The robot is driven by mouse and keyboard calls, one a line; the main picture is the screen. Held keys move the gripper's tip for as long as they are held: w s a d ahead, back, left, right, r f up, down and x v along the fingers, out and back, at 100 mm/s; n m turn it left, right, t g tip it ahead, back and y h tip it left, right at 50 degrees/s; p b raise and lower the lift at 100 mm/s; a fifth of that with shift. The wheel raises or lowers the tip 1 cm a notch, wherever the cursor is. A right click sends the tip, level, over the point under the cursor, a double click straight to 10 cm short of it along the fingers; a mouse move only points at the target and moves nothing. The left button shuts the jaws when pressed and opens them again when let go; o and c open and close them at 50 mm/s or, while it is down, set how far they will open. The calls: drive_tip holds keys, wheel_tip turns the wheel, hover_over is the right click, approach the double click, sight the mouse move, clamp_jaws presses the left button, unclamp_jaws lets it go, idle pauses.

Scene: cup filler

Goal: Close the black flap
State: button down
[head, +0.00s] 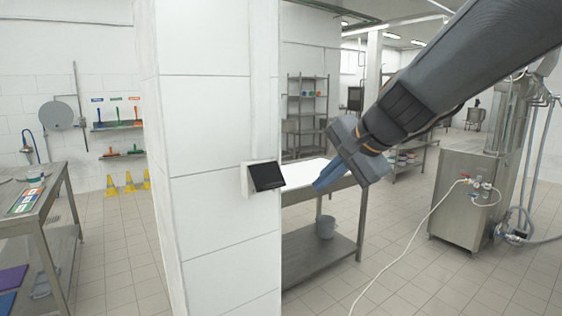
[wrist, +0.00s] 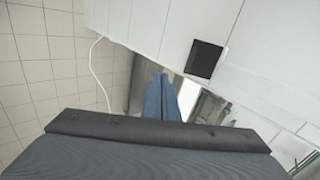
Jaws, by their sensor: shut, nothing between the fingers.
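The black flap (head: 268,176) is a dark, roughly square panel on a small white box (head: 246,181) at the right edge of a white tiled pillar. It looks tilted out from the box, but I cannot tell how far it stands open. In the wrist view the black flap (wrist: 204,59) shows as a dark square at the upper right. My gripper (head: 320,186) is to the right of the flap, clear of it. Its blue fingers (wrist: 159,84) are shut together and empty, pointing toward the lower left in the head view.
The white tiled pillar (head: 215,110) fills the middle left. A steel table (head: 322,245) with a bucket (head: 325,227) on its shelf stands behind the gripper. A steel machine (head: 463,205) with a white hose is at right. Tiled floor in front is mostly open.

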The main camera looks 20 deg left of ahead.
drive_tip(key=a+r+y, duration=0.1)
drive_tip(key=a+r, duration=0.2)
drive_tip(key=r, duration=0.2)
drive_tip(key=p, duration=0.3)
approach(275, 185)
drive_tip(key=shift+m+t, duration=0.3)
drive_tip(key=x, duration=0.6)
drive_tip(key=shift+a+f, duration=0.1)
drive_tip(key=shift+f, duration=0.15)
drive_tip(key=shift+w+f+b, duration=0.1)
drive_tip(key=shift+f+b, duration=0.1)
drive_tip(key=shift+b, duration=0.7)
